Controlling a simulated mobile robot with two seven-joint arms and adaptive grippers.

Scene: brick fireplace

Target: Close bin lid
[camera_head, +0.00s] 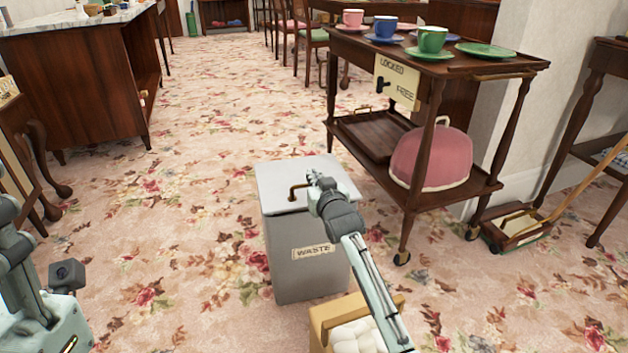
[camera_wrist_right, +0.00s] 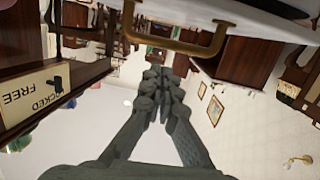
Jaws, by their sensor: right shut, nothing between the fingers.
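The grey waste bin (camera_head: 308,265) stands on the carpet with a "WASTE" label on its front. Its pale lid (camera_head: 285,172) lies over the top, roughly level; I cannot tell if it is fully seated. A brass handle (camera_head: 293,193) is at the lid's front edge, and the handle (camera_wrist_right: 185,45) also shows in the right wrist view. My right gripper (camera_head: 314,178) is shut and empty, just right of the handle over the lid. Its closed fingers (camera_wrist_right: 158,80) point past the handle, apart from it in the wrist view.
A wooden trolley (camera_head: 455,188) with cups, saucers and a pink cosy stands right of the bin. A wooden box with white padding (camera_head: 358,338) is close in front of the bin. Patterned carpet (camera_head: 170,220) is clear to the left. A marble-topped cabinet (camera_head: 75,85) is at back left.

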